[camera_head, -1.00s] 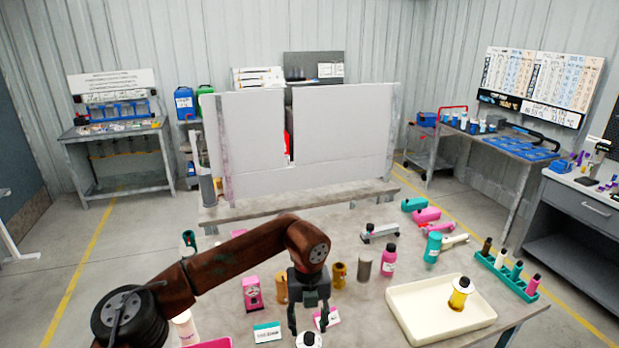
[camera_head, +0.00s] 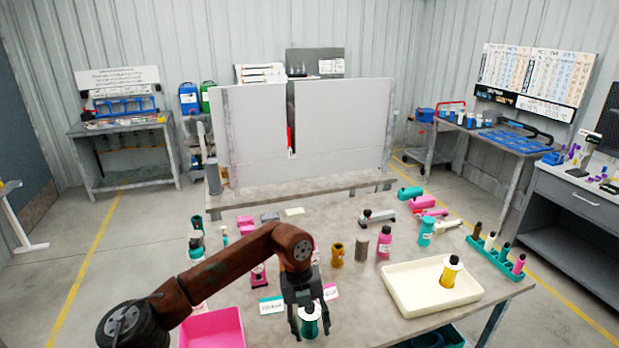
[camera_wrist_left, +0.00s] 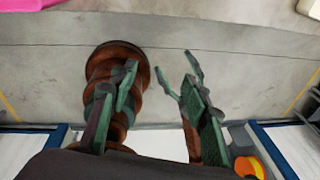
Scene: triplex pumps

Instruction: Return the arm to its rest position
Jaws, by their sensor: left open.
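My left arm (camera_head: 230,268) comes in from the left over the work table (camera_head: 375,325). Its gripper (camera_head: 309,326) points down near the front edge, with the fingers apart. A teal bottle with a white top (camera_head: 311,314) shows between the fingers in the head view. Whether they touch it cannot be told. In the wrist view the left gripper (camera_wrist_left: 155,95) is open, with nothing held between its fingers. My right gripper is not in view.
A cream tray (camera_head: 400,297) holding a yellow bottle (camera_head: 450,270) is at the right. A pink bin (camera_head: 212,330) is at the front left. Several bottles and parts stand behind the gripper. A teal rack (camera_head: 498,262) is at the right edge, and a grey panel (camera_head: 345,130) stands behind.

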